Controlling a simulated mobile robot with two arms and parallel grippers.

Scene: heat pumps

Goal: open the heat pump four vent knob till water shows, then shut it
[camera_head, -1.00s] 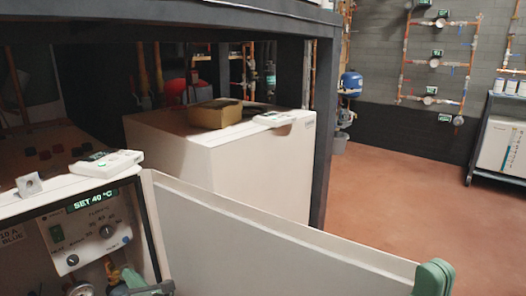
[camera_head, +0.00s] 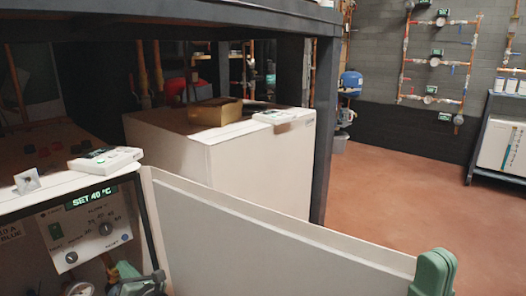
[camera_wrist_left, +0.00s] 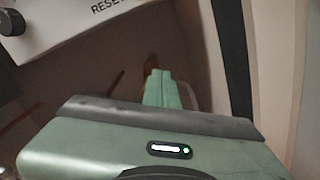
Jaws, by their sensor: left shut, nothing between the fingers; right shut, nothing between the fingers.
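An open heat pump shows at the lower left, with its control panel (camera_head: 88,228) reading "SET 40 °C"; I cannot read its number. A vent knob cannot be made out in either view. My left gripper (camera_head: 124,272) is shut and empty inside the cabinet, below the panel and beside a copper pipe. In the left wrist view its green fingers (camera_wrist_left: 160,88) are together, pointing into the dark cabinet, with the panel's edge and a black knob (camera_wrist_left: 11,22) at the upper left. My right gripper (camera_head: 433,272) is shut at the free end of the open door (camera_head: 280,235). No water shows.
A round gauge (camera_head: 78,289) sits low in the cabinet. A white device (camera_head: 105,160) lies on the cabinet top. Behind the door stands another white unit (camera_head: 255,165) with a cardboard box (camera_head: 215,111) on it. The red floor (camera_head: 400,190) at the right is clear.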

